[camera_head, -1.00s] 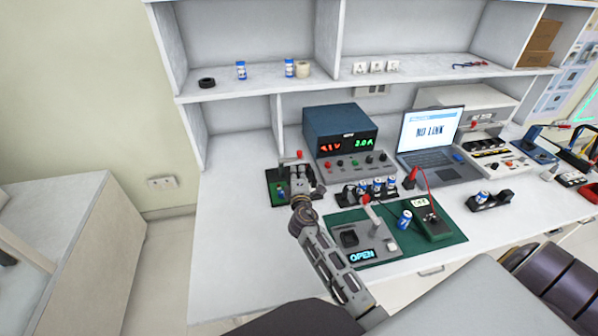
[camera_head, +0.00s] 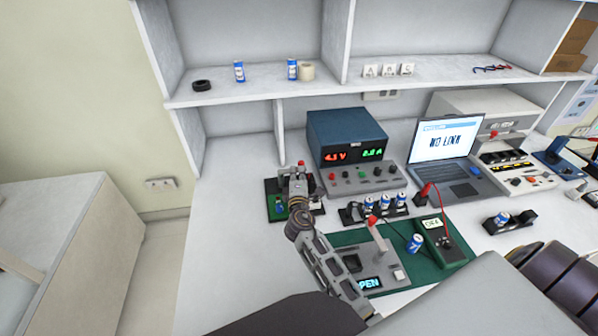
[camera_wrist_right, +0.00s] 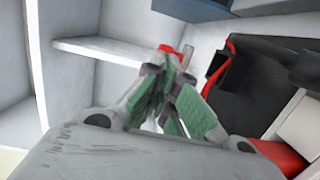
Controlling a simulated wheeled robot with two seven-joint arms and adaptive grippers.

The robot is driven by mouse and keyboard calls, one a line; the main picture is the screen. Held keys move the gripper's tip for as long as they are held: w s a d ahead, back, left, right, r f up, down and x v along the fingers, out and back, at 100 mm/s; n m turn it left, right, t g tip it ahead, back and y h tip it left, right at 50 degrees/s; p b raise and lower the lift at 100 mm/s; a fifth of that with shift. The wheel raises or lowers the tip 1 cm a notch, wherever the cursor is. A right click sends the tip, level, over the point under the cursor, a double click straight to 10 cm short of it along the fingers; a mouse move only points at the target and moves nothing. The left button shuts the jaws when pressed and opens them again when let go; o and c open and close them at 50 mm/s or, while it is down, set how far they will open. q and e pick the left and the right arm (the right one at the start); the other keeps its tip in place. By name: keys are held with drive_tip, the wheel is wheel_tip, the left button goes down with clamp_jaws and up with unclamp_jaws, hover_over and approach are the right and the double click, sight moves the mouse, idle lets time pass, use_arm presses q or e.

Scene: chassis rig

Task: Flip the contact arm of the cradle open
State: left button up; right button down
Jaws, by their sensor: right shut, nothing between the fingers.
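A dark fixture (camera_head: 273,209) with a green board stands at the left of the bench in the head view. A red-tipped part (camera_head: 301,163) rises behind my right gripper (camera_head: 293,176), which is over this fixture. In the right wrist view a red tip (camera_wrist_right: 187,49) and a pale post show just past my shut fingers (camera_wrist_right: 165,68). Nothing is held; whether they touch the post I cannot tell. My gripper hides much of the fixture. A grey unit (camera_head: 397,273) with an upright red-tipped lever (camera_head: 378,234) stands on the green mat. My left gripper is not in view.
A power supply (camera_head: 346,137) stands behind the fixture. A rack of blue-white cells (camera_head: 385,203) stands right of my gripper. A meter (camera_head: 443,241) and a loose cell (camera_head: 415,243) are on the mat (camera_head: 425,273). The bench at front left is clear.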

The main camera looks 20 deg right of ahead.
drive_tip(key=shift+w+d, duration=0.1)
drive_tip(key=shift+w, duration=0.2)
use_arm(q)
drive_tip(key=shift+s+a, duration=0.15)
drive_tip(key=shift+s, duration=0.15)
use_arm(e)
drive_tip(key=shift+w+d, duration=0.1)
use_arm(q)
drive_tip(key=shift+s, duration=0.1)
use_arm(e)
drive_tip(key=shift+r, duration=0.1)
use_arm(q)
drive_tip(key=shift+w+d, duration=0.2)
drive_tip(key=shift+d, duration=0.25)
use_arm(e)
drive_tip(key=shift+d+n+y, duration=0.15)
drive_tip(key=shift+n+y, duration=0.25)
drive_tip(key=shift+y, duration=0.1)
